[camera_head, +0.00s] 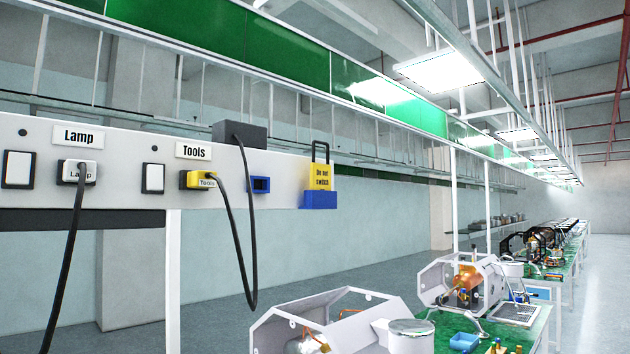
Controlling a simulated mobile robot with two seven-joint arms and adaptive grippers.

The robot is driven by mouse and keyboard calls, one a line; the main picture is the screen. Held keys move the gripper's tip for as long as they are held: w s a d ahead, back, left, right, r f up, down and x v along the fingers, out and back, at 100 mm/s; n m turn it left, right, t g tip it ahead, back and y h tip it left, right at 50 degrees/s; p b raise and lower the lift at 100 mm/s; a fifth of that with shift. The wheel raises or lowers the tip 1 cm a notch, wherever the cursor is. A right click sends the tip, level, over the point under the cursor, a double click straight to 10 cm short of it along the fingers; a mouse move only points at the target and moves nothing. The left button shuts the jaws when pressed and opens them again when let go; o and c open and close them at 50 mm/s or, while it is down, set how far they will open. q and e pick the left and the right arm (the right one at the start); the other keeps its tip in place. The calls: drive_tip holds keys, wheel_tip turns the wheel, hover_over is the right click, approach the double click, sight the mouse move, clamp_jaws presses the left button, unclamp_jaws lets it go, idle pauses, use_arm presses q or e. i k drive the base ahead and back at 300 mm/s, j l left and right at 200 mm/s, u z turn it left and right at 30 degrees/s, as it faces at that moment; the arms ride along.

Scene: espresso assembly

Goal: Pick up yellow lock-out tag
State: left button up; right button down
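The yellow lock-out tag (321,178) stands upright at the right end of the white panel, with dark lettering that seems to read "Do not switch". It has a black loop at its top. Its lower end sits in or behind a blue holder (320,200). Neither of my grippers shows in the head view.
The white panel (110,190) carries switches, a white "Lamp" plug (78,172) and a yellow "Tools" plug (199,180). Black cables hang from it. Below right, a green-topped bench (455,335) holds espresso machine frames (335,318) and a small blue tray (464,342).

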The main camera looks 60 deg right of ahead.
sight(320, 179)
drive_tip(key=z, duration=2)
drive_tip(key=u, duration=0.2)
drive_tip(key=l+u, duration=0.4)
drive_tip(key=l, duration=0.25)
drive_tip(key=l+u, duration=0.4)
drive_tip(key=l, duration=0.25)
drive_tip(key=k+l+u, duration=0.1)
drive_tip(key=l+u, duration=0.35)
drive_tip(key=l, duration=0.2)
